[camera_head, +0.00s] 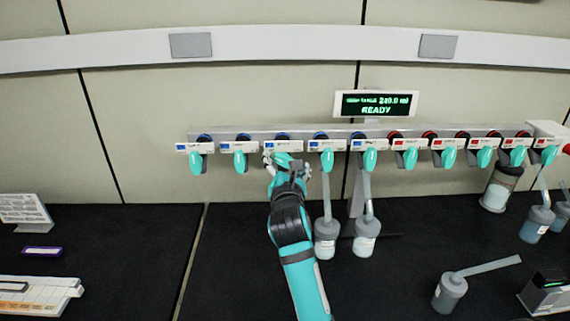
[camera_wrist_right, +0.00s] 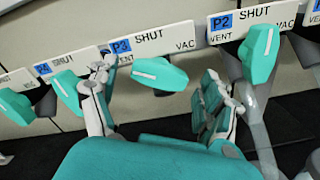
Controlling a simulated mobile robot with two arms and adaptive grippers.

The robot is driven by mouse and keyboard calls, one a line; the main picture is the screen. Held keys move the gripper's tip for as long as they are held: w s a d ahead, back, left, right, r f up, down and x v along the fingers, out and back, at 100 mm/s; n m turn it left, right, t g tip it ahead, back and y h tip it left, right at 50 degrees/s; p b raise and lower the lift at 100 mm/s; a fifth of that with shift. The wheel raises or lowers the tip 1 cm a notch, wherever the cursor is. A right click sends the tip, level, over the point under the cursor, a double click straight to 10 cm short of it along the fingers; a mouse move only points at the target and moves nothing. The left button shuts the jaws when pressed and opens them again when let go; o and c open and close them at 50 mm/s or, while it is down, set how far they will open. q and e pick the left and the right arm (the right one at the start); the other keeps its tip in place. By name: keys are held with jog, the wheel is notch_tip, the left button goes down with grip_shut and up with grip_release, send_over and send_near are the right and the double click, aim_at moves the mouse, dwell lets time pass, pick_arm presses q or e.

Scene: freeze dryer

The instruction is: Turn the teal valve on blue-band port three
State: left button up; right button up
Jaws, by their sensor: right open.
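The teal valve of port three (camera_wrist_right: 160,74) sits below a blue-marked P3 plate (camera_wrist_right: 150,38) that reads SHUT, with VENT at its left and VAC at its right. Its handle lies nearly sideways, unlike the hanging P2 valve (camera_wrist_right: 262,52). My right gripper (camera_wrist_right: 157,80) is open, with one finger on each side of the handle. I cannot tell whether either finger touches it. In the head view, my right gripper (camera_head: 287,167) is at the third blue port from the middle, partly hiding the valve (camera_head: 283,158). My left gripper is not in view.
Neighbouring teal valves (camera_head: 240,161) hang close on both sides along the manifold. Grey-capped flasks (camera_head: 327,240) hang just right of my arm. A display (camera_head: 375,104) above reads READY.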

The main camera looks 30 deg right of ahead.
jog(key=c, duration=1.2)
jog(key=shift+m+p, duration=0.3)
jog(key=shift+m, duration=0.1)
jog(key=shift+r+m+p, duration=0.1)
jog(key=shift+m+p, duration=0.25)
jog(key=shift+m, duration=0.35)
jog(key=shift+m+p, duration=0.5)
jog(key=shift+m, duration=0.7)
jog(key=m, duration=0.3)
jog(key=shift+a+m+p, duration=0.1)
jog(key=shift+m+p, duration=0.2)
jog(key=shift+w+m, duration=0.1)
jog(key=shift+m, duration=1.9)
